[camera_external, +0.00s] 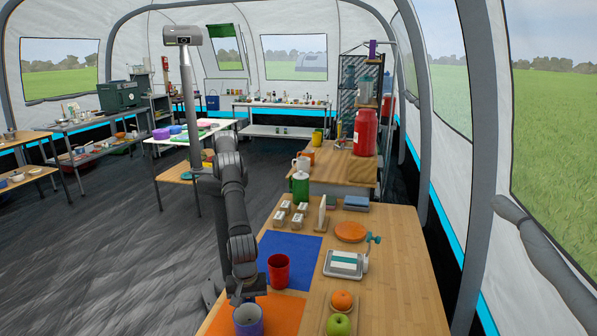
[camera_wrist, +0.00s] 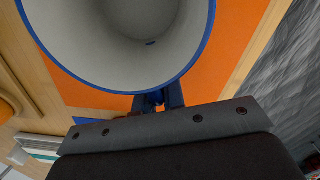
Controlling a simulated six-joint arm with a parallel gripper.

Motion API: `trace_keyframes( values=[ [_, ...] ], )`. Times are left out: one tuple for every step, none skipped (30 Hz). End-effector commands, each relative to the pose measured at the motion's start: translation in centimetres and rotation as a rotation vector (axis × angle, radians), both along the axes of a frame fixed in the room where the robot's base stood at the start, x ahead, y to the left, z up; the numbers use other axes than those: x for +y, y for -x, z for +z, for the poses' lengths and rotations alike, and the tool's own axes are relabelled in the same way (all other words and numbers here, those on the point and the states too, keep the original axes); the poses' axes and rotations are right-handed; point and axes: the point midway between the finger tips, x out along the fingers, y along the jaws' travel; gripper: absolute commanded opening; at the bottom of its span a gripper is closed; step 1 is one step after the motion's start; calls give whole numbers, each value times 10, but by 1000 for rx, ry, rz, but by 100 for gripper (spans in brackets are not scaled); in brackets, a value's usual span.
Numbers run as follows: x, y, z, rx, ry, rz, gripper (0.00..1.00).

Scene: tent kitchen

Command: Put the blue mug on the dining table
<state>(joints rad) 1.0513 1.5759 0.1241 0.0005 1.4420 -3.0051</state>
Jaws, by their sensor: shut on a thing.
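The blue mug (camera_external: 248,321) is at the bottom of the external view, over or on the orange mat (camera_external: 284,312) on the wooden table (camera_external: 405,290). In the wrist view the mug (camera_wrist: 185,70) shows its blue rim and pale inside, upright and seemingly empty. My gripper (camera_wrist: 158,100) is shut at the near side of the mug, on a part hidden below the rim. In the external view my gripper (camera_external: 243,300) is just behind the mug. I cannot tell whether the mug touches the mat.
A red mug (camera_external: 279,271) stands close by at the blue mat (camera_external: 298,249). A green pot (camera_external: 300,187) stands farther back. Floor lies left of the table.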

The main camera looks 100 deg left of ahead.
Motion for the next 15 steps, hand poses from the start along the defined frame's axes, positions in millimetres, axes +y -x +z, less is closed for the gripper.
trace_keyframes(
  values=[
    [0, 0, 0, 0, 0, 0, 0],
    [0, 0, -1, 0, 0, 0, 0],
    [0, 0, -2, 0, -1, 0, 0],
    [0, 0, -3, 0, -1, 0, 0],
    [0, 0, -3, 0, -1, 0, 14],
    [0, 0, -3, 0, -1, 0, 22],
    [0, 0, -3, 0, -1, 0, 27],
    [0, 0, -3, 0, -1, 0, 32],
    [0, 0, -3, 0, -1, 0, 32],
    [0, 0, -3, 0, -1, 0, 32],
    [0, 0, -3, 0, -1, 0, 32],
    [0, 0, -3, 0, -1, 0, 32],
    [0, 0, -3, 0, -1, 0, 32],
    [0, 0, -3, 0, -1, 0, 32],
    [0, 0, -3, 0, -1, 0, 32]
  ],
)
